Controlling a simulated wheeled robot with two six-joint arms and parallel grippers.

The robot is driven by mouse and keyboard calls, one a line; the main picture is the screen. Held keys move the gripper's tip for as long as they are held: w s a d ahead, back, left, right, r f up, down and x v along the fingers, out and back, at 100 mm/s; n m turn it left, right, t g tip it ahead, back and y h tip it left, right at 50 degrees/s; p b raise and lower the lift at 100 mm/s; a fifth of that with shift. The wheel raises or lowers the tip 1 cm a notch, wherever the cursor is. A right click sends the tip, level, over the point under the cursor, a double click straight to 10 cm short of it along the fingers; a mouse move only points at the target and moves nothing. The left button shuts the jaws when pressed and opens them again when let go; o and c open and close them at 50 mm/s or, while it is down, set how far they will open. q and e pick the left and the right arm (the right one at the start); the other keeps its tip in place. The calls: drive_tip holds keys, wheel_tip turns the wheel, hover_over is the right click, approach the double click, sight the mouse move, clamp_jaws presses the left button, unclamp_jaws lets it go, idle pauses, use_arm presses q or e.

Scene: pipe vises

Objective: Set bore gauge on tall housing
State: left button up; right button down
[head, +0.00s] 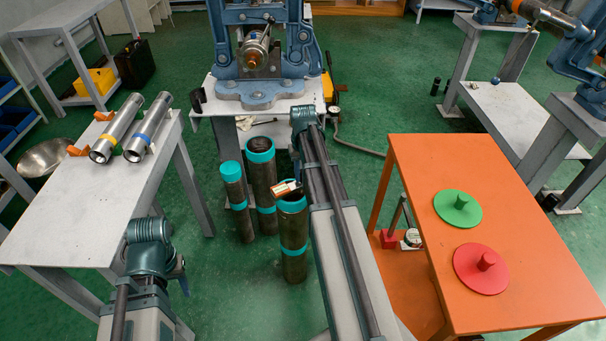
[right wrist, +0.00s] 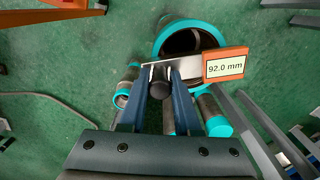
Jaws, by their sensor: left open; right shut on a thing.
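The bore gauge (right wrist: 224,65) has an orange-framed display reading 92.0 mm, a pale bar and a dark knob. In the right wrist view my right gripper (right wrist: 160,80) is shut on the knob. In the head view the gauge (head: 286,188) is at the mouth of the nearest dark housing (head: 293,235) with teal bands; I cannot tell whether it touches the rim. Two more such housings stand behind it, a middle one (head: 263,180) and a slimmer left one (head: 236,190). My left gripper (head: 182,282) is low at the left, mostly hidden by its arm, away from the housings.
A white table (head: 75,205) at left holds two metal tubes (head: 132,130). An orange table (head: 425,185) at right bears a green disc (head: 457,209) and a red disc (head: 481,268). A blue vise (head: 258,90) stands behind the housings. Green floor lies between.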

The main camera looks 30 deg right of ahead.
drive_tip(key=shift+f, duration=0.15)
drive_tip(key=c, duration=0.5)
unclamp_jaws()
drive_tip(key=shift+c, duration=0.2)
drive_tip(key=shift+r+p, duration=3.4)
drive_tip(key=shift+r, duration=0.15)
